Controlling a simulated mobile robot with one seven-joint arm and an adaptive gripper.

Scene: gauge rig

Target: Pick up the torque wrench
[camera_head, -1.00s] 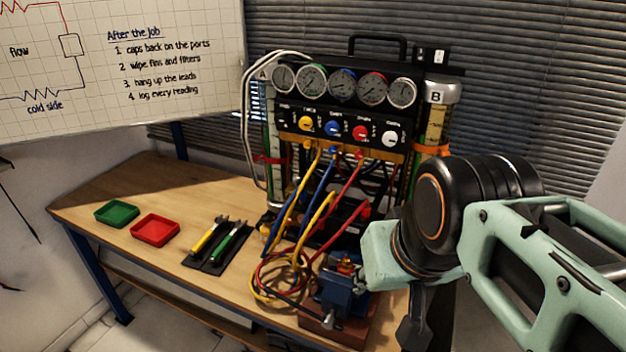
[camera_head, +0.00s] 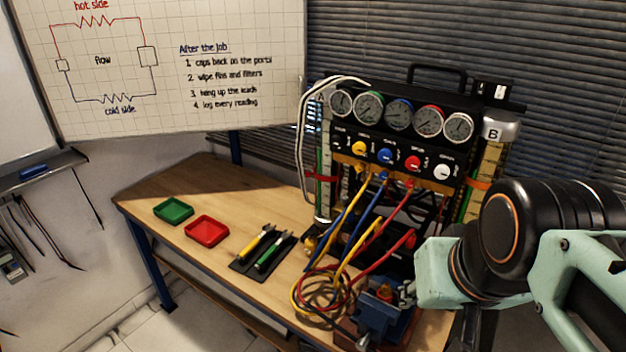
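Two hand tools lie side by side on a small black mat (camera_head: 240,265) on the bench: one with a yellow handle (camera_head: 252,246) and one with a green handle (camera_head: 269,254). I cannot tell which of them is the torque wrench. My arm comes in from the right. A dark part at its end, seemingly my gripper (camera_head: 469,322), hangs below the mint-coloured wrist at the bottom right, well to the right of the mat. Its fingers are not clear, so I cannot see whether it is open.
A gauge rig (camera_head: 400,145) with coloured hoses (camera_head: 355,228) stands at the back of the wooden bench (camera_head: 190,262). A blue vise (camera_head: 380,318) stands between the tools and my arm. A green tray (camera_head: 173,210) and a red tray (camera_head: 207,230) lie left of the mat.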

